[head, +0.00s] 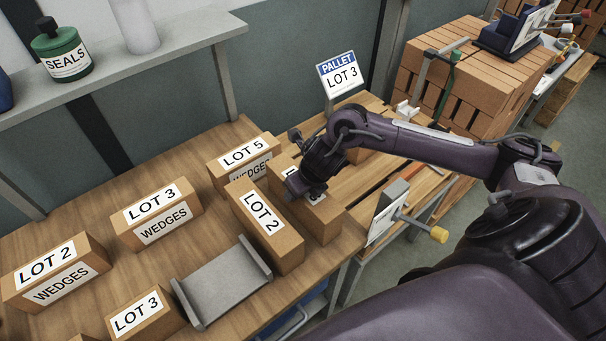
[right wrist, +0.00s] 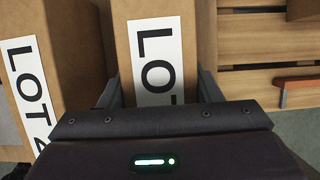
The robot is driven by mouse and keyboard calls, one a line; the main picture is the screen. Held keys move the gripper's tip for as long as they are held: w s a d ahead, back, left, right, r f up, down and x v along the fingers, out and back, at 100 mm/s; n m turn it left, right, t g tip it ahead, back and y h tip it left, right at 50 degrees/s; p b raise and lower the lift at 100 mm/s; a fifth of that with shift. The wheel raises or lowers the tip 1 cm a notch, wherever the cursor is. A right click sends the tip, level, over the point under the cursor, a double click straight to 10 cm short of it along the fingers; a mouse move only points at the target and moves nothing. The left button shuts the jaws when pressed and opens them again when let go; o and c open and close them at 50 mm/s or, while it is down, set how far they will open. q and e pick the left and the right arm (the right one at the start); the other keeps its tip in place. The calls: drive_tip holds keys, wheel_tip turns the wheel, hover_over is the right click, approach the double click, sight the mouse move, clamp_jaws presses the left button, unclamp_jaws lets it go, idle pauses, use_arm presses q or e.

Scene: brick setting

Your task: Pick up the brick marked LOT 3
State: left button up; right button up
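One brick marked LOT 3 (head: 155,214) stands on the wooden table at the left in the head view, with WEDGES on its front. Another brick marked LOT 3 (head: 145,314) stands nearer, at the bottom edge. My right gripper (head: 305,192) is at a brick (head: 322,218) near the table's right end, its label mostly covered. In the right wrist view this brick (right wrist: 157,45) shows only "LO" and part of a third letter; its number is hidden. My fingers lie along both its sides; I cannot tell whether they press on it. My left gripper is out of view.
Another LOT 2 brick (head: 55,272) is at far left. A grey tray (head: 222,283) lies in front. A PALLET LOT 3 sign (head: 341,76) stands behind slatted wood.

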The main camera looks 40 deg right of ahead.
clamp_jaws()
drive_tip(key=shift+w+d+r, duration=0.1)
drive_tip(key=shift+w+r, duration=0.05)
drive_tip(key=shift+w, duration=0.05)
